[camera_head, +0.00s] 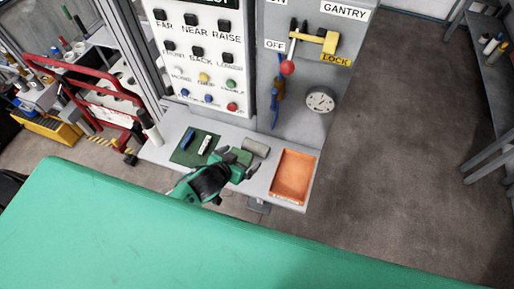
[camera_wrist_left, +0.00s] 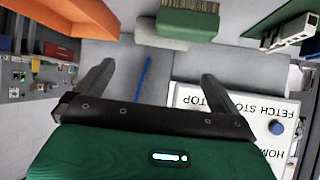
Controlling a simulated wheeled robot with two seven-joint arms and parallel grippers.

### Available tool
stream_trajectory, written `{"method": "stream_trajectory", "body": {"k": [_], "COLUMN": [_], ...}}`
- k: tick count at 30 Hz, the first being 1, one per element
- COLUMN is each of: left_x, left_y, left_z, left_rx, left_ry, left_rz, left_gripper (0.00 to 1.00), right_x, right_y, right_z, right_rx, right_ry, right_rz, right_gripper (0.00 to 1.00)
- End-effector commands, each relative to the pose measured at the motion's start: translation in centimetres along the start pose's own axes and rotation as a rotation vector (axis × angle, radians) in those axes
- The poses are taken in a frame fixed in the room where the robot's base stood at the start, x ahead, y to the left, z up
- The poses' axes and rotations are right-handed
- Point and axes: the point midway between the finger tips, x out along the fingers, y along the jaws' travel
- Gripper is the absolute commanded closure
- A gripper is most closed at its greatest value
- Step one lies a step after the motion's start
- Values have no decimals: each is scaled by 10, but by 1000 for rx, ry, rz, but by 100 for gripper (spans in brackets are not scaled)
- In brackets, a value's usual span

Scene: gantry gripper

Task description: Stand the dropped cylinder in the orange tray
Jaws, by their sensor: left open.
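The grey cylinder (camera_head: 256,147) lies on its side on the grey shelf, between the green brush and the control panel. In the left wrist view a pale grey shape beside the brush appears to be the cylinder (camera_wrist_left: 150,36), partly hidden. The orange tray (camera_head: 293,176) is to its right on the shelf and looks empty; its edge shows in the left wrist view (camera_wrist_left: 60,22). My left gripper (camera_head: 236,163) is over the shelf's front part, close to the brush and left of the tray. Its fingers (camera_wrist_left: 157,85) are apart with nothing held between them. My right gripper is not in view.
A green brush (camera_head: 240,157) lies beside the cylinder. A green mat (camera_head: 193,150) holds a blue item and a white item. The button panel (camera_head: 205,60) and a lever with a red knob (camera_head: 287,68) rise behind the shelf. Floor is open on the right.

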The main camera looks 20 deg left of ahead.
Motion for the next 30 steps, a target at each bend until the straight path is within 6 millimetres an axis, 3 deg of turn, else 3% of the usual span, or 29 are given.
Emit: {"method": "stream_trajectory", "body": {"k": [3,7,12,19,30], "left_x": [17,38,62,77,104], "left_y": [0,0,0,0,-2], "left_z": [-3,-3,-2,0,-6], "left_rx": [-1,-2,-4,-3,-2], "left_ry": [-1,-2,-2,-3,-3], "left_rz": [-1,0,0,0,0], "left_gripper": [0,0,0,0,0], "right_x": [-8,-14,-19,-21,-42], "right_y": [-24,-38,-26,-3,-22], "right_z": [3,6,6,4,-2], "right_rx": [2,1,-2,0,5], "right_ry": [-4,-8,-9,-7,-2], "right_rz": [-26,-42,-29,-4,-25], "right_gripper": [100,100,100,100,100]}}
